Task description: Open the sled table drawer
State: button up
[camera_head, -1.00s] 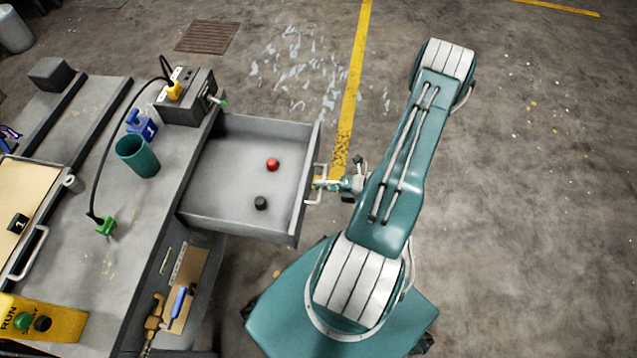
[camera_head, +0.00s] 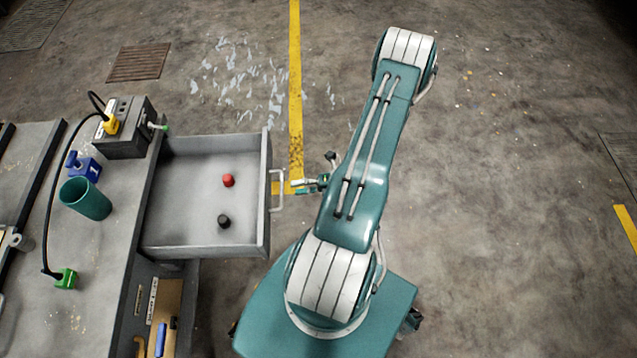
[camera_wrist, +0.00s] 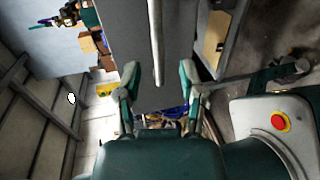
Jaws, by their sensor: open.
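The grey drawer (camera_head: 168,228) stands pulled out from the right side of the sled table (camera_head: 112,225) in the head view. A red ball-like knob (camera_head: 228,180) and a black one (camera_head: 223,221) lie inside it. The drawer's pale bar handle (camera_head: 278,190) is on its front face. My gripper (camera_head: 300,186) is to the right of the handle, apart from it, with a small gap between. In the wrist view my gripper (camera_wrist: 158,97) has its two fingers spread, and the handle (camera_wrist: 157,45) shows beyond and between them. Nothing is held.
On the table are a teal cup (camera_head: 86,198), a blue block marked 1 (camera_head: 84,166), and a grey box (camera_head: 124,128) with a cable running to a green plug (camera_head: 66,279). An open shelf (camera_head: 160,305) with tools lies below the drawer. The floor to the right is clear.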

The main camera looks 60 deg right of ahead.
jog(key=v, duration=0.6)
jog(key=shift+s+d, duration=0.15)
jog(key=shift+s, duration=0.2)
jog(key=w+a+r+n+g+h, duration=0.1)
jog(key=w+a+r+n+g, duration=0.25)
jog(key=r+n, duration=0.4)
jog(key=w+a+r+n+g, duration=0.35)
jog(key=r+n, duration=0.25)
jog(key=n, duration=0.2)
jog(key=w+a+r+n+g+h, duration=0.1)
jog(key=w+a+r+n+g, duration=0.2)
jog(key=r+n+g, duration=0.4)
jog(key=s+a+r+n+t+h, duration=0.1)
jog(key=a+r+n+t+h, duration=0.2)
jog(key=a+r+n, duration=0.4)
jog(key=s+a+r+n+t+h, duration=0.2)
jog(key=a+r+n, duration=0.6)
jog(key=n, duration=0.9)
notch_tip(320, 180, up, 2)
jog(key=shift+s+r+t+h, duration=0.1)
jog(key=shift+s+t+h, duration=0.25)
jog(key=shift+t+h, duration=0.7)
